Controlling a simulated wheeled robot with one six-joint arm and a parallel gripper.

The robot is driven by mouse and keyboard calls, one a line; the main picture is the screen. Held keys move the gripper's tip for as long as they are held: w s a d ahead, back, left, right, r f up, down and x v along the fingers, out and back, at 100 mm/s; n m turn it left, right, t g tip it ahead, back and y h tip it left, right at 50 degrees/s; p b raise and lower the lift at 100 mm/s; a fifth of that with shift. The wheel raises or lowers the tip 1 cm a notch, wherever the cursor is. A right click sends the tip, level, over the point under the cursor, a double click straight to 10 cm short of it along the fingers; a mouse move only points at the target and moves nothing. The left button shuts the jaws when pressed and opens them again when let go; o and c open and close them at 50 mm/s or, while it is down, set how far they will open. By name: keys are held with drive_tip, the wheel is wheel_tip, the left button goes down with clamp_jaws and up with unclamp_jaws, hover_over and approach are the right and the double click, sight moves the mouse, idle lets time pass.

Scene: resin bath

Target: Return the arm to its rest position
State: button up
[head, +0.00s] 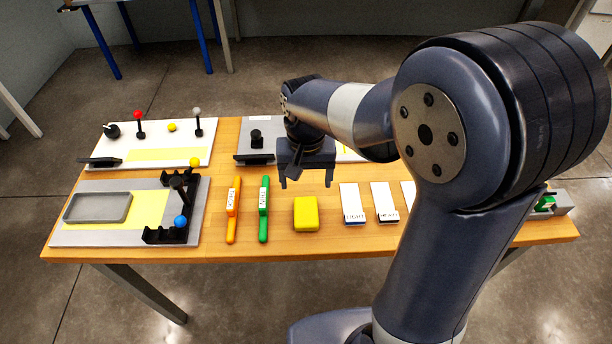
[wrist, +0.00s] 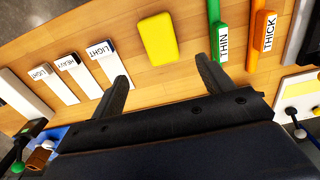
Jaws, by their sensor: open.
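My arm reaches in from the right in the head view, over a wooden table (head: 330,238). My gripper (head: 305,183) points down above the middle of the table, with its two fingers apart and nothing between them. In the wrist view my gripper (wrist: 165,85) shows both fingers spread over the table. A yellow block (head: 306,213) lies on the table just in front of the gripper, apart from it. It also shows in the wrist view (wrist: 158,40). My arm hides part of the table's right side.
An orange tool (head: 233,210) and a green tool (head: 263,210) lie left of the block. White labelled pieces (head: 353,204) lie right of it. A grey board with a tray (head: 97,208) and black holders fills the left. A white board with knobs (head: 150,155) stands behind.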

sight(306, 210)
drive_tip(key=shift+r, duration=0.2)
wheel_tip(306, 210, down, 13)
drive_tip(key=shift+r, duration=0.1)
drive_tip(key=shift+w+r+p, duration=0.1)
drive_tip(key=shift+r+p, duration=0.2)
drive_tip(key=shift+r, duration=0.75)
